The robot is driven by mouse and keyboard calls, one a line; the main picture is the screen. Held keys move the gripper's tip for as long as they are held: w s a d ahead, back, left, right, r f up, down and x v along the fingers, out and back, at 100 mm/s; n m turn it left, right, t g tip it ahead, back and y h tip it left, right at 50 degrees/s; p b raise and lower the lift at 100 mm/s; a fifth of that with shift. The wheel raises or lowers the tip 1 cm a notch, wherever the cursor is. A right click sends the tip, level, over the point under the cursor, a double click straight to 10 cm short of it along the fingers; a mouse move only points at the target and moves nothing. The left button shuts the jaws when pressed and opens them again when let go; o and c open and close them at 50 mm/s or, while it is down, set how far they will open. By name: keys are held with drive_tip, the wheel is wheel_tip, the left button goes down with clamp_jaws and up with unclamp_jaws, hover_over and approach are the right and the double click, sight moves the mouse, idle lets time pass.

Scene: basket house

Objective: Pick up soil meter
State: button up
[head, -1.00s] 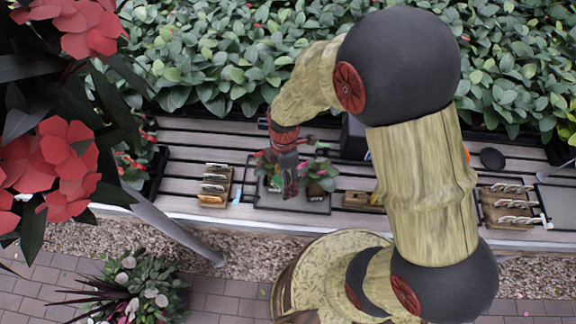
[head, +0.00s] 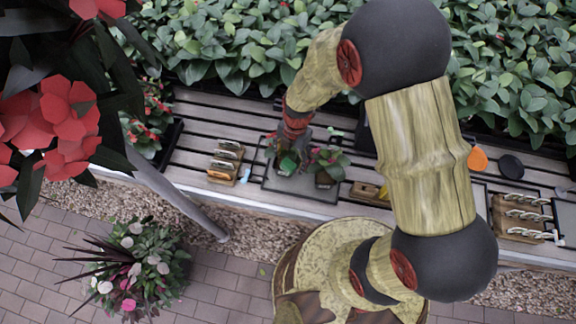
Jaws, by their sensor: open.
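My gripper (head: 290,154) is open and reaches down over the back left of a dark tray (head: 300,187) on the slatted bench. It is small and partly hidden by my wrist in the head view. A small green object (head: 288,163) shows right below the fingers; I cannot tell whether it is the soil meter, or whether the fingers touch it. I cannot make out the soil meter for certain anywhere else.
A potted plant with pink flowers (head: 326,166) stands on the tray, right of my gripper. Wooden tool holders (head: 225,163) (head: 522,218) stand left and far right. An orange disc (head: 478,158) and a black disc (head: 511,166) lie at right. Dense foliage lines the back.

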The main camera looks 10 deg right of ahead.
sight(290, 160)
wheel_tip(290, 160, down, 3)
drive_tip(key=shift+a+f, duration=0.1)
drive_tip(key=c, duration=0.3)
drive_tip(key=c, duration=1.2)
wheel_tip(290, 160, up, 10)
drive_tip(key=shift+r+p, duration=0.1)
drive_tip(key=shift+p, duration=0.25)
clamp_jaws()
wheel_tip(290, 160, up, 8)
drive_tip(key=p, duration=0.5)
drive_tip(key=shift+s+r, duration=0.25)
drive_tip(key=shift+s, duration=0.2)
